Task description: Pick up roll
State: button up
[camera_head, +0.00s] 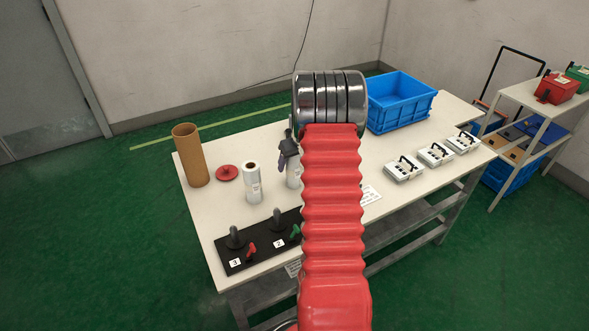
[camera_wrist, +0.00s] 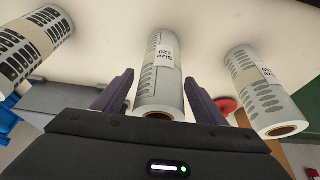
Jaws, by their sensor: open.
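In the wrist view a white roll with grey slot marks and a label reading "Size 120" (camera_wrist: 160,85) lies between the two dark fingers of my gripper (camera_wrist: 159,82). The fingers are open, with a gap showing at each side of the roll. A second labelled roll (camera_wrist: 262,95) is at the right, and a third with black marks (camera_wrist: 35,45) is at the upper left. In the head view one white roll (camera_head: 252,183) stands upright on the table. Another roll (camera_head: 293,176) is partly hidden below my gripper (camera_head: 288,148) and behind my red arm.
The pale table (camera_head: 225,205) also holds a brown tube (camera_head: 190,157), a red disc (camera_head: 227,173), a black board with numbered pegs (camera_head: 259,241), several white boxes (camera_head: 404,168) and a blue crate (camera_head: 399,103). A shelf cart (camera_head: 528,125) stands at the right.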

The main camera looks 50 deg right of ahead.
jog(key=shift+x, duration=1.25)
jog(key=shift+c, duration=0.2)
jog(key=c, duration=1.2)
jog(key=shift+o, duration=0.2)
jog(key=shift+r, duration=0.1)
notch_tip(320, 180, up, 10)
jog(key=shift+s, duration=0.15)
